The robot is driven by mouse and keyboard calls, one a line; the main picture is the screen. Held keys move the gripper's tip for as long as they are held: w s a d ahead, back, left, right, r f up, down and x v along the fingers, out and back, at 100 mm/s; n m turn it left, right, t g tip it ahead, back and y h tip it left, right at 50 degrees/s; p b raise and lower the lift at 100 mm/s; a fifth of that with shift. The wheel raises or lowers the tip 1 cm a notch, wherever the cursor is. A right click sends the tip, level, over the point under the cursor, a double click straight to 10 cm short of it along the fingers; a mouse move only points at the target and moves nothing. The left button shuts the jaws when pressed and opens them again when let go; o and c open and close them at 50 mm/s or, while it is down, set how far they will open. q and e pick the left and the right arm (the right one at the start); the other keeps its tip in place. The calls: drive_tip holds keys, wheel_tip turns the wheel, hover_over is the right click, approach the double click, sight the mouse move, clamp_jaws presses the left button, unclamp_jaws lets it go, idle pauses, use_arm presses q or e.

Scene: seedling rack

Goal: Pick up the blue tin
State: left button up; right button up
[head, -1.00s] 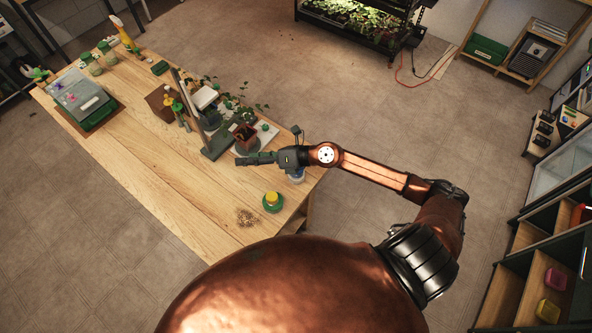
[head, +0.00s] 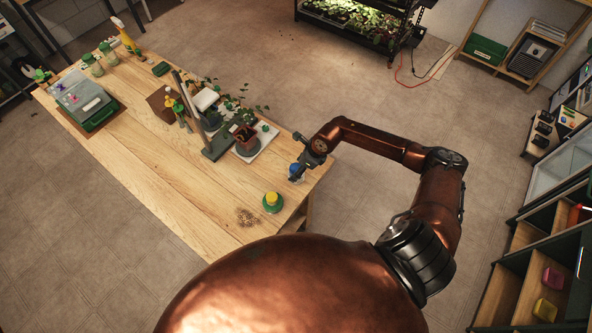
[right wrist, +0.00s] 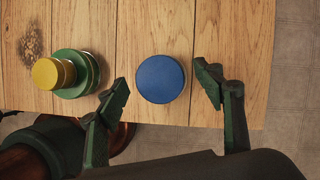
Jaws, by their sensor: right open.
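The blue tin (right wrist: 160,79) shows from above in the right wrist view as a round blue lid on the wooden table. In the head view the blue tin (head: 296,170) stands near the table's right edge, partly hidden by my right gripper (head: 299,173). My right gripper also shows in the right wrist view (right wrist: 164,88). Its jaws are open, one finger on each side of the tin, with gaps to both. I cannot tell how high the fingertips are above the tabletop. My left gripper is not in view.
A green round piece with a yellow top (right wrist: 54,73) stands left of the tin, close to the left finger. A plant pot (head: 244,141) and a dark upright stand (head: 215,146) are farther back.

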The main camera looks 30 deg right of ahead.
drive_tip(key=shift+w+a+f, duration=0.15)
drive_tip(key=shift+w+f, duration=0.1)
drive_tip(key=shift+f, duration=0.35)
drive_tip(key=shift+c, duration=0.6)
drive_tip(key=c, duration=1.2)
